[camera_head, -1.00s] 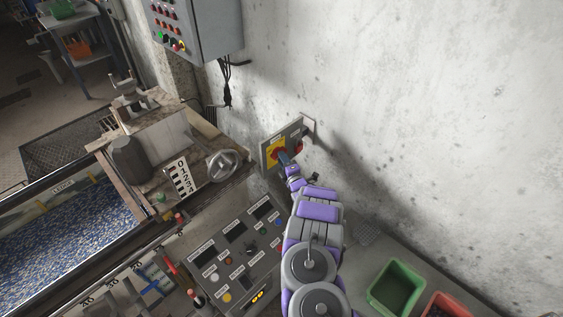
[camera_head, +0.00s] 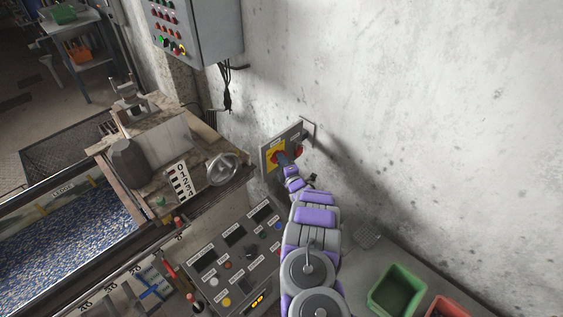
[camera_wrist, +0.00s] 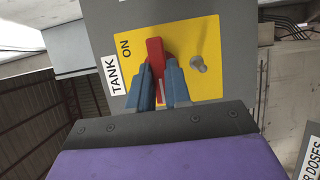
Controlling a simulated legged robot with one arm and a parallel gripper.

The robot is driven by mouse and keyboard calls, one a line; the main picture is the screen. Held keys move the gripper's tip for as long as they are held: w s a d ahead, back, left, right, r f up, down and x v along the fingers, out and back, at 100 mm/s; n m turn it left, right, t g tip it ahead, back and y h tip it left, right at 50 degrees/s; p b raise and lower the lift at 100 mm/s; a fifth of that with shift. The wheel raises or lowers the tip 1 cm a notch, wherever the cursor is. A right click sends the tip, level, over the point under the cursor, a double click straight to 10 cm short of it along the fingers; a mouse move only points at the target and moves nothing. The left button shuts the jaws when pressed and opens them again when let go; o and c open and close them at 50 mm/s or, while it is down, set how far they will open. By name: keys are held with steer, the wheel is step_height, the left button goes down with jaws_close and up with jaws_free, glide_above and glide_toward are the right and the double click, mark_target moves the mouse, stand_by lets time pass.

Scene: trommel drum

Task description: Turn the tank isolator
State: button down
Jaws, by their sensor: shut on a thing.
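The tank isolator is a red handle (camera_wrist: 155,56) on a yellow plate (camera_wrist: 206,60), with the labels TANK and ON to its left in the wrist view. In the head view its yellow plate (camera_head: 274,148) is on a grey box on the wall. My gripper (camera_wrist: 160,75) is shut on the red handle, with one blue-grey finger on each side of it. In the head view my gripper (camera_head: 282,159) reaches the isolator from below, and the fingers partly cover the handle. The lower part of the handle is between the fingers.
A metal peg (camera_wrist: 198,64) sticks out of the yellow plate right of the handle. A green bin (camera_head: 396,290) is at lower right.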

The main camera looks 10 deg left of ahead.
steer(key=shift+m+p, duration=0.3)
steer(key=shift+p, duration=0.35)
steer(key=m+g+p, duration=0.1)
steer(key=m+p, duration=0.1)
steer(key=m, duration=0.1)
steer(key=m+g+p, duration=0.2)
steer(key=m, duration=0.1)
steer(key=m+g+p, duration=0.2)
steer(key=m, duration=0.1)
steer(key=shift+w+d+r+m, duration=0.15)
steer(key=shift+w+d+m, duration=0.05)
steer(key=shift+d+m, duration=0.1)
steer(key=m+g+y+b, duration=0.1)
steer(key=m+g+b, duration=0.1)
steer(key=m, duration=0.1)
steer(key=shift+w+y, duration=0.1)
steer(key=shift+y, duration=0.2)
steer(key=shift+r+m+g, duration=0.1)
steer(key=shift+m+g, duration=0.2)
steer(key=c, duration=1.3)
jaws_free()
steer(key=shift+w, duration=0.1)
steer(key=shift+c, duration=0.2)
